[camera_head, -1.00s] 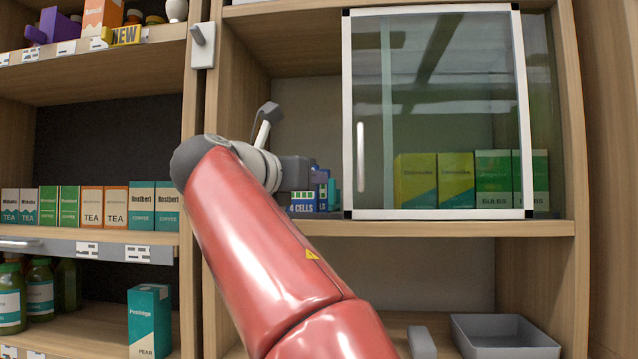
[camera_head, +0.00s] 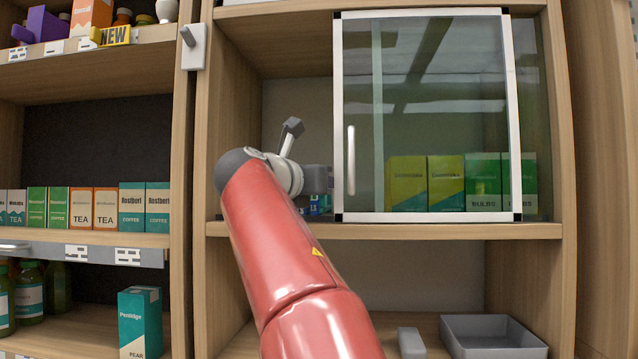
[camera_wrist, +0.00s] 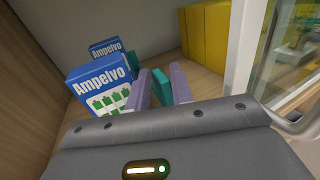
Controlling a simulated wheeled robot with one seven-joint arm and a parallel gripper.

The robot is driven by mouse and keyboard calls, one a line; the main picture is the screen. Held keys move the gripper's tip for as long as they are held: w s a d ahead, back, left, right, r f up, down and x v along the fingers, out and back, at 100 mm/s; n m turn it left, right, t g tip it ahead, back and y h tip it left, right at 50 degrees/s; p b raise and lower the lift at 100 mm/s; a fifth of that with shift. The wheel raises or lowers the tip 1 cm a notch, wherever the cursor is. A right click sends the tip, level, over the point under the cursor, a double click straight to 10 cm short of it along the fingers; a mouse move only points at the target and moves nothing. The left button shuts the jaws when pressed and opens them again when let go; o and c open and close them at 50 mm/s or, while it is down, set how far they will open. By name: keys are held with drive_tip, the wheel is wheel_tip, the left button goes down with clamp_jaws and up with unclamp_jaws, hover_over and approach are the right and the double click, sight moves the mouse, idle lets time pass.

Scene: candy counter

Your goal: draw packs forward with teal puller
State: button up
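Two blue Ampelvo packs stand in the left part of the middle compartment. In the wrist view the front pack (camera_wrist: 98,88) is large and left of my fingers, and the rear pack (camera_wrist: 105,48) is behind it, partly hidden. My gripper (camera_wrist: 162,86) has purple fingers on both sides of the teal puller (camera_wrist: 161,83) and appears shut on it. A teal piece also shows beside the rear pack; I cannot tell whether it touches. In the head view only a little blue of the packs shows behind my arm, and the fingertips are hidden.
A framed glass door (camera_head: 350,120) with a white handle covers the compartment's right part; yellow (camera_head: 407,185) and green boxes (camera_head: 483,182) stand behind it. The compartment's wooden side wall is at left. A grey tray (camera_head: 495,350) sits on the shelf below.

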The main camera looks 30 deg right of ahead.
clamp_jaws()
drive_tip(key=shift+a, duration=0.1)
drive_tip(key=s+a+b, duration=0.1)
drive_tip(key=s+a, duration=0.6)
drive_tip(key=s, duration=0.4)
drive_tip(key=shift+s+a, duration=0.25)
drive_tip(key=shift+a, duration=0.05)
drive_tip(key=shift+o, duration=1.9)
unclamp_jaws()
drive_tip(key=shift+a, duration=0.1)
drive_tip(key=v, duration=0.7)
drive_tip(key=shift+s+a, duration=0.25)
drive_tip(key=shift+f, duration=0.1)
